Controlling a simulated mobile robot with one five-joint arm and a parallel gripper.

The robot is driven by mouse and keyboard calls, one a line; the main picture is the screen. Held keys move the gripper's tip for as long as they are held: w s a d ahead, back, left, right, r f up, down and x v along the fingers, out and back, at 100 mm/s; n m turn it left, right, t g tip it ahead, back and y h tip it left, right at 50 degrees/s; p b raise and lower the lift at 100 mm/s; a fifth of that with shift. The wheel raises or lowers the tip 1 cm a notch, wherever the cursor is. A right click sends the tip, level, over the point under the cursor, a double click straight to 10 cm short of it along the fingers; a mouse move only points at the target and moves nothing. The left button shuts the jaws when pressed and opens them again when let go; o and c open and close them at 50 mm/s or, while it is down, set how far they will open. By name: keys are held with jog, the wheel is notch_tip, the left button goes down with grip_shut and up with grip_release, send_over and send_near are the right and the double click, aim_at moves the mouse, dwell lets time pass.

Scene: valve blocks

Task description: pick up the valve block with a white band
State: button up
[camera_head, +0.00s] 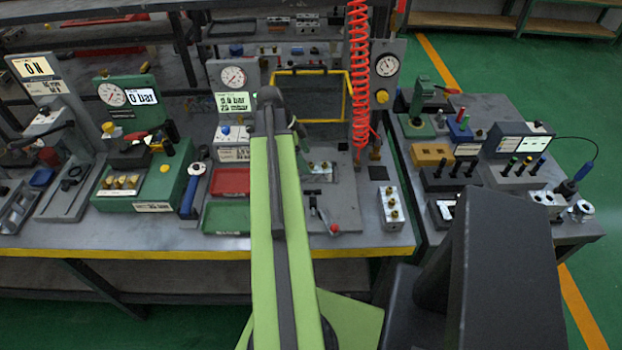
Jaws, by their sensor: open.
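A silver-grey block with several brass ports (391,208) stands near the right front corner of the middle bench. I cannot make out a white band on it at this size. Another small silver block (545,199) sits on the right-hand table, and its band, if any, is also unclear. My green arm (275,230) rises through the middle of the view and covers part of the bench. My gripper cannot be made out; it is hidden behind the arm or out of the picture.
A red tray (229,181) and a green tray (227,217) lie left of my arm. A coiled red hose (360,75) hangs behind the bench. A yellow-brown block (432,155) and dark racks of tools stand on the right table. The bench has a yellow front edge (365,252).

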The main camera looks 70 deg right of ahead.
aim_at(310, 163)
jog(key=b+x, duration=0.5)
jog(key=shift+d+f, duration=0.1)
jog(key=shift+d, duration=0.15)
grip_shut()
dwell(0.4)
